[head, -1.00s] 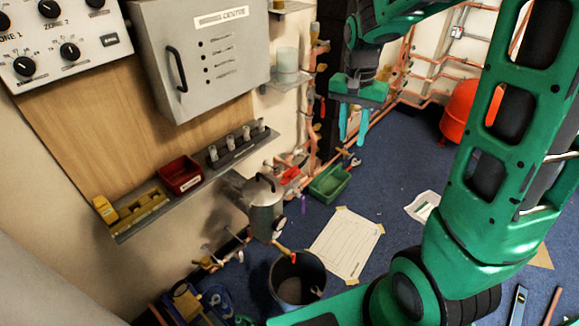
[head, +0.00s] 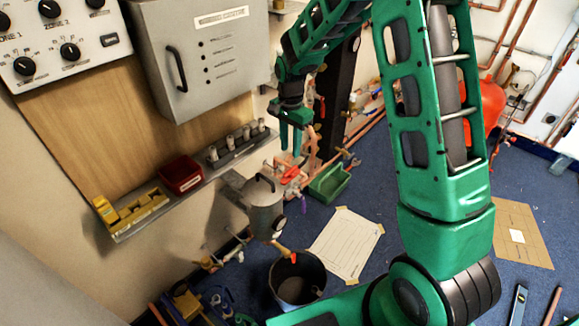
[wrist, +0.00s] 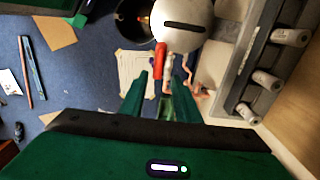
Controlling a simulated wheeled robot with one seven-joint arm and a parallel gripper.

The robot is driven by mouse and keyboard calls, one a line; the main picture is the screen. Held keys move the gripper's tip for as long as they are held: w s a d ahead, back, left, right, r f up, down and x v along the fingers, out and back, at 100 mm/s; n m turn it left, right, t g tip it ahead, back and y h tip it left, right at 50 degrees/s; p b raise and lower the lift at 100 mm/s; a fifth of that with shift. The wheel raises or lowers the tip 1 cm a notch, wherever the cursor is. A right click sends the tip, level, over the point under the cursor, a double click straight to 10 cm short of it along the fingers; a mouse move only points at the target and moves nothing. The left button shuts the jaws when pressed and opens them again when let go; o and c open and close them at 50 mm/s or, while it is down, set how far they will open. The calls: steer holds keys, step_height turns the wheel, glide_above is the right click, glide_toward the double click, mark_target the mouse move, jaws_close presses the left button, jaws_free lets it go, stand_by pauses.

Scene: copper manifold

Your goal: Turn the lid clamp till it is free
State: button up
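A silver canister (head: 264,212) with a lid and dark handle hangs by the wall below the shelf. In the wrist view its round lid (wrist: 190,12) with a dark slot-like handle is at the top centre. I cannot make out a separate lid clamp for certain. A red lever (head: 290,175) is beside the canister, and a red handle (wrist: 160,55) shows by the lid in the wrist view. My gripper (head: 291,140) is open and empty, above and to the right of the canister. Its two fingers (wrist: 158,97) stand apart, touching nothing visible.
The shelf (head: 215,175) holds a red bin (head: 180,176), yellow blocks and several grey cylinders. A grey cabinet (head: 205,60) is above it. A dark bucket (head: 297,280) stands below the canister. A green tray (head: 329,183) and paper sheet (head: 345,246) lie on the floor. Copper pipes run behind my gripper.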

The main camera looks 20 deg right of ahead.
mark_target(290, 169)
step_height(290, 169, down, 9)
stand_by(0.4)
jaws_close()
